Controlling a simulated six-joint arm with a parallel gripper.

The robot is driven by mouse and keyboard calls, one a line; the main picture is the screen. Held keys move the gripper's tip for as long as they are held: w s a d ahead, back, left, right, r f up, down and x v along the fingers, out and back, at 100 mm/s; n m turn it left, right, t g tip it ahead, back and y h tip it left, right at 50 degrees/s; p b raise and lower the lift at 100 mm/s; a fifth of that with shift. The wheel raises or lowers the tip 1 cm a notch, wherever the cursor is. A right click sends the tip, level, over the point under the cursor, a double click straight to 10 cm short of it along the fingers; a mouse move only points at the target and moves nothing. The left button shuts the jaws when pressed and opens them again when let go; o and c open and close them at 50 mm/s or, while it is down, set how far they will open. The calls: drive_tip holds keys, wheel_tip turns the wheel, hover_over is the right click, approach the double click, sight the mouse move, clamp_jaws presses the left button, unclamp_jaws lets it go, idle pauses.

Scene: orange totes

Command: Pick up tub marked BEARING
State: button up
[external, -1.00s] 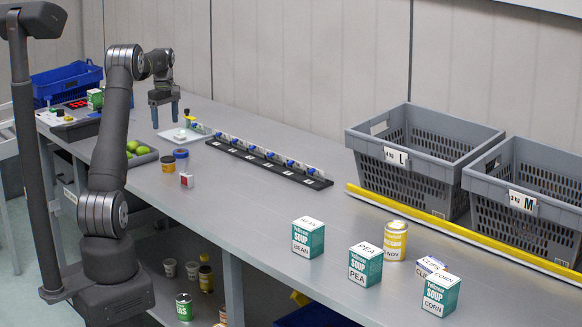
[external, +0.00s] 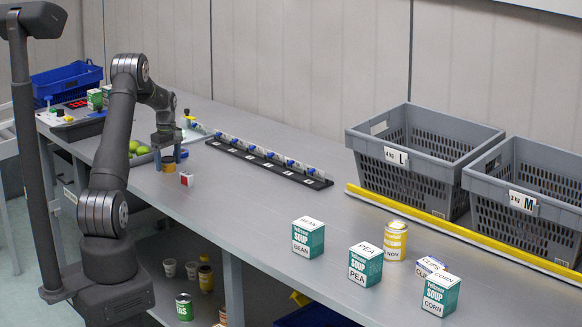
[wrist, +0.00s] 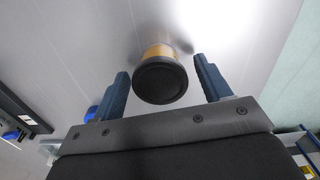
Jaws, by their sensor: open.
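A small orange-yellow tub with a black lid (external: 168,168) stands upright on the grey bench. No lettering on it can be read, so I cannot confirm the BEARING mark. My gripper (external: 168,158) points down over it, open, with the fingers on either side. In the wrist view, the tub's black lid (wrist: 160,82) lies between the two blue fingers of my gripper (wrist: 161,64), with a gap on each side. The fingers partly hide the tub in the external view.
A small red-and-white box (external: 187,180) stands close by on the right. A tray of green fruit (external: 140,150) is to the left. A black rack (external: 270,165) lies behind. Grey totes (external: 400,165) and soup boxes (external: 308,238) are far right; the bench between is clear.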

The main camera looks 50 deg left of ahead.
drive_tip(key=shift+f, duration=0.25)
drive_tip(key=c, duration=0.9)
drive_tip(key=shift+c, duration=0.3)
drive_tip(key=shift+r, duration=0.1)
